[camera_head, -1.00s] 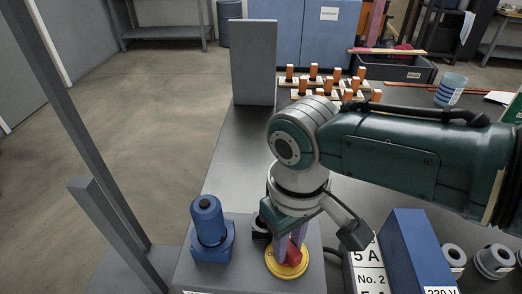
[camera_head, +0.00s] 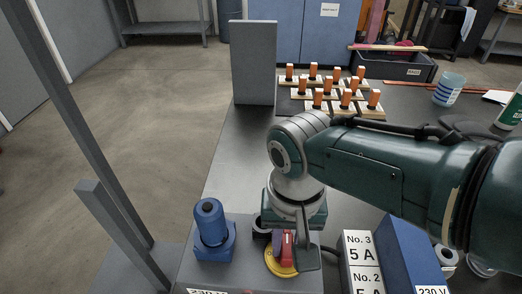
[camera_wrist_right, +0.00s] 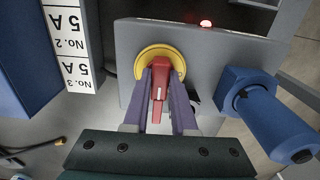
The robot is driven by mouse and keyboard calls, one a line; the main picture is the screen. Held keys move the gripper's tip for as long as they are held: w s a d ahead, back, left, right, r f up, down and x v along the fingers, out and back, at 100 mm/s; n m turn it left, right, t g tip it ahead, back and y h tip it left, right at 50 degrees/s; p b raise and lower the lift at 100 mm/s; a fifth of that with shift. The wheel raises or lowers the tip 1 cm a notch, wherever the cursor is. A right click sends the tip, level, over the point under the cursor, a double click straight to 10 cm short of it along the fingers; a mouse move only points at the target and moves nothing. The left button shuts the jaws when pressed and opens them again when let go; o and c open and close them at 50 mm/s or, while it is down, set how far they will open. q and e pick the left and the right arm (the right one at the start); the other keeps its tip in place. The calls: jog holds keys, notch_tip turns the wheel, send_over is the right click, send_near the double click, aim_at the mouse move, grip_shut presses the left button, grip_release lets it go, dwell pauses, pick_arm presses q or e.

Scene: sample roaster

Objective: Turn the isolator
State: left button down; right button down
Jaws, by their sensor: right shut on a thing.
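The isolator has a red handle (camera_head: 287,248) on a round yellow plate (camera_head: 274,264), set on top of a grey box (camera_head: 255,279). My right gripper (camera_head: 286,254) reaches down over it and is shut on the red handle. In the right wrist view the handle (camera_wrist_right: 158,95) lies between the two purple fingers, with the yellow plate (camera_wrist_right: 158,53) just beyond the fingertips. The gripper hides part of the plate in the head view. My left gripper is not in view.
A blue cylindrical fitting (camera_head: 212,225) stands on the box, left of the isolator. A label block (camera_head: 360,258) and a blue box (camera_head: 407,245) stand to the right. Behind are several orange-topped pegs (camera_head: 325,90) and an upright grey panel (camera_head: 254,62).

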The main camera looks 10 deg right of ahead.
aim_at(287, 245)
dwell(0.4)
jog(key=c, duration=0.7)
grip_release()
jog(key=shift+r, duration=0.1)
notch_tip(287, 245, up, 8)
jog(key=p, duration=0.6)
jog(key=shift+r, duration=0.25)
jog(key=shift+r+p, duration=0.45)
jog(key=shift+r, duration=0.2)
